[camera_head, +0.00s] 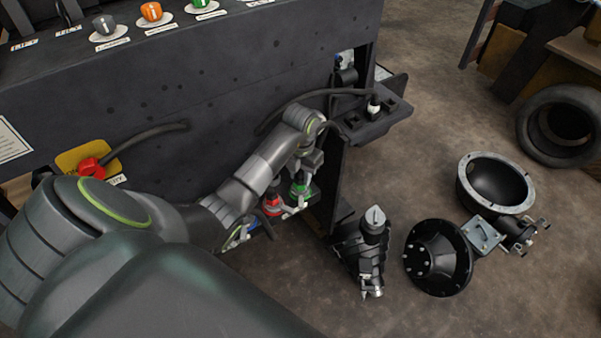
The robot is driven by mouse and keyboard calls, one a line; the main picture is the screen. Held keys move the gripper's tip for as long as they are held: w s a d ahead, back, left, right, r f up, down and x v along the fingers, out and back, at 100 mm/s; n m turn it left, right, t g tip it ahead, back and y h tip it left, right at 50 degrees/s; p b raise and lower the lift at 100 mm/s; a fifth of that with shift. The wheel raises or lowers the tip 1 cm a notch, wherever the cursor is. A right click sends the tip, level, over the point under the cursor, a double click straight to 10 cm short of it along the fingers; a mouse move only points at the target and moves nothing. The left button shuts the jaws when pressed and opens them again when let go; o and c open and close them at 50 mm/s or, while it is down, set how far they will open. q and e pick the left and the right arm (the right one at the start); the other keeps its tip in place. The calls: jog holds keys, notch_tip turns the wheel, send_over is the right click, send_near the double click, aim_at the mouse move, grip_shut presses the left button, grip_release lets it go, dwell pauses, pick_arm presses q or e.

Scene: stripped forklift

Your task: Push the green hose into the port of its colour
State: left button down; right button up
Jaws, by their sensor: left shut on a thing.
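My left arm reaches across the dark forklift side from the left. Its gripper (304,182) is at the lower right end of that side, shut on the green hose, whose green end (299,189) shows at the fingers. A red fitting (272,204) sits just left of it, and a blue fitting (238,235) is further down and left, partly behind my arm. The green port cannot be told apart from the hose end here, so whether the end is in it or in front of it is unclear. My right gripper is not in view.
A black cable runs to a bracket (372,122) above right. Dark machine parts (366,245), a black round housing (438,258), a metal-rimmed bowl (497,184) and a tyre (562,126) lie on the floor at right.

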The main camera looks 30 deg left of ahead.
pick_arm(q)
jog(key=c, duration=1)
grip_release()
jog(key=shift+r, duration=0.1)
notch_tip(320, 180, up, 6)
jog(key=shift+r+b, duration=0.1)
jog(key=shift+b, duration=0.45)
notch_tip(320, 180, up, 11)
jog(key=p, duration=1.1)
jog(key=shift+p, duration=0.4)
